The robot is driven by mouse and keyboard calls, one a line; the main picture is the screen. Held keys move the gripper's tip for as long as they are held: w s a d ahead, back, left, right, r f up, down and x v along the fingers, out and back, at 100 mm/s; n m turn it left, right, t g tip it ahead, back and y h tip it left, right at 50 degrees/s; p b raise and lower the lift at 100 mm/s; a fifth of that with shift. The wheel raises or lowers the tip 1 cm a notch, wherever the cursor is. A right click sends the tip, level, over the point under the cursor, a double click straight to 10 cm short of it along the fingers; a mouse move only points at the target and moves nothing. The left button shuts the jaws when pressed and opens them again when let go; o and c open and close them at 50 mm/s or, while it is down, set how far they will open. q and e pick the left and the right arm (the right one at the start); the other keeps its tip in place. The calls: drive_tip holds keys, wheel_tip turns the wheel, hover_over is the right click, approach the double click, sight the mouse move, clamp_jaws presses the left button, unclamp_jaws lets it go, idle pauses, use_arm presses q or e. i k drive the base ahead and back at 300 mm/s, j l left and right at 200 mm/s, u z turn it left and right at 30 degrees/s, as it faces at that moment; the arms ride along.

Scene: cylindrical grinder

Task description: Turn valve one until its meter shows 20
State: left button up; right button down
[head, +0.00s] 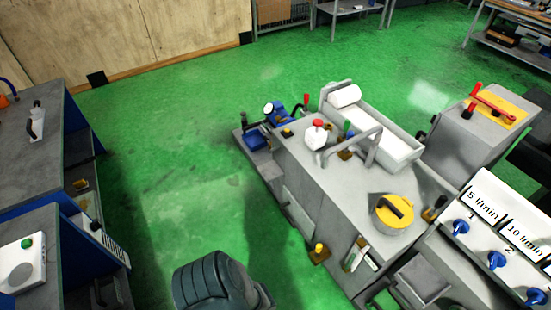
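Valve one (461,227) is a blue knob on the sloped white panel (455,252) at the right of the head view. The numeral 1 is printed beside it. Its meter (482,205) above reads 5 l/min. Valve two (497,260) is a like blue knob, and its meter (525,240) reads 10 l/min. A third blue knob (536,296) sits at the lower right edge; its meter is not clearly visible. Neither of my grippers shows, and nothing is seen touching valve one.
The grey grinder (335,195) stands left of the panel, with a yellow round cover (394,212) on top. A grey cabinet with a red-handled tool (492,103) stands behind the panel. Blue-grey benches (35,150) line the left. Green floor (170,180) between is open.

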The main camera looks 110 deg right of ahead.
sight(460, 226)
drive_tip(key=z, duration=5.5)
